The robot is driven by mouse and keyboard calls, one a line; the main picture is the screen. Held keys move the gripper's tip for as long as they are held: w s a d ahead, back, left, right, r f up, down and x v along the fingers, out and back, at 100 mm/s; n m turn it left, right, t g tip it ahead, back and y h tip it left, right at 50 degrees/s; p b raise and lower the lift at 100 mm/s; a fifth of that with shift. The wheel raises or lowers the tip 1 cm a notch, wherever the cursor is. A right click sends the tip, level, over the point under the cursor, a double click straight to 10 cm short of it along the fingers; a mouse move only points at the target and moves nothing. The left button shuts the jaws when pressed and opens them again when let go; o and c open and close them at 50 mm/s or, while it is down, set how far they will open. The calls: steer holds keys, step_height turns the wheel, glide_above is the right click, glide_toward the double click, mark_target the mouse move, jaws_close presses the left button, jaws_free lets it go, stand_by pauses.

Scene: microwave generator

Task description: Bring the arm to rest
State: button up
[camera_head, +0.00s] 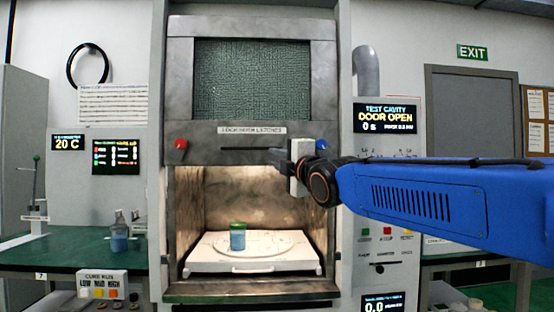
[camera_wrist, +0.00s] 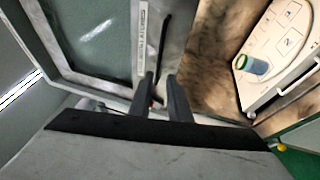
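My blue arm (camera_head: 440,200) reaches in from the right in the head view. My gripper (camera_head: 278,156) is at the left end of the arm, in front of the lower edge of the raised door (camera_head: 252,80). In the wrist view my gripper (camera_wrist: 163,92) shows two dark fingers with a gap between them and nothing clearly held there. The door's window and label strip lie just beyond the fingertips. Whether the fingers touch the door cannot be told.
A jar with a green lid and blue contents (camera_head: 237,237) stands on a white turntable tray (camera_head: 210,264) inside the open cavity. It also shows in the wrist view (camera_wrist: 256,66). Red (camera_head: 181,144) and blue (camera_head: 321,144) latch knobs flank the door. The display reads DOOR OPEN.

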steer(key=s+d+f+m+g+h, duration=0.2)
steer(key=s+d+f+m, duration=0.3)
steer(key=f, duration=0.4)
steer(key=s+d+f+m+g+h, duration=0.2)
steer(key=s+d+f+m, duration=0.3)
steer(key=f, duration=0.5)
steer(key=s+d+f+m+g+h, duration=0.2)
steer(key=s+d+f+m+g, duration=0.15)
steer(key=d+f, duration=0.45)
steer(key=s+d+f+m+g, duration=0.1)
steer(key=s+f+m+g, duration=0.1)
steer(key=s+f, duration=0.5)
steer(key=s+d+f+m+g+h, duration=0.1)
steer(key=s+f+m, duration=0.3)
steer(key=s+f, duration=0.4)
steer(key=s+d+f+m+g, duration=0.3)
steer(key=s+f+m, duration=0.1)
steer(key=s+f, duration=0.4)
steer(key=shift+s+d+h, duration=0.15)
steer(key=shift+s+h, duration=0.05)
steer(key=shift+h, duration=0.2)
